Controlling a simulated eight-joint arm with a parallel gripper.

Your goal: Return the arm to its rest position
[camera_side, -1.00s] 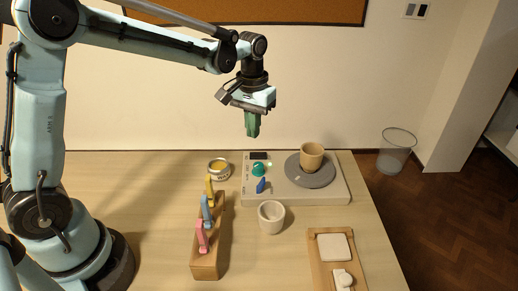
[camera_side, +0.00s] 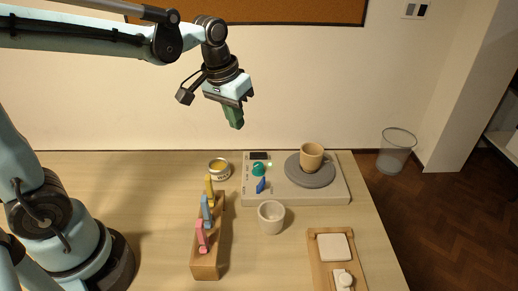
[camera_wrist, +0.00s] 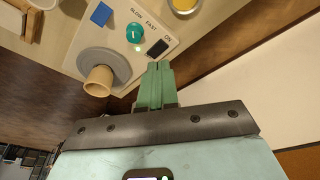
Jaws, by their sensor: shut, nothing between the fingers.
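My gripper (camera_side: 236,122) is raised in the air above the back of the table, left of the wheel machine. Its green fingers are shut with nothing between them, and they tilt down to the right. The green fingers also show in the wrist view (camera_wrist: 157,72), close together. No object is near the fingertips.
On the table (camera_side: 130,190) stand a wheel machine (camera_side: 330,198) bearing a tan cup (camera_side: 311,156), a white cup (camera_side: 271,217), a yellow jar (camera_side: 219,169), a wooden rack (camera_side: 206,264) with coloured tools, and a wooden tray (camera_side: 318,266). A wire bin (camera_side: 397,152) stands at right.

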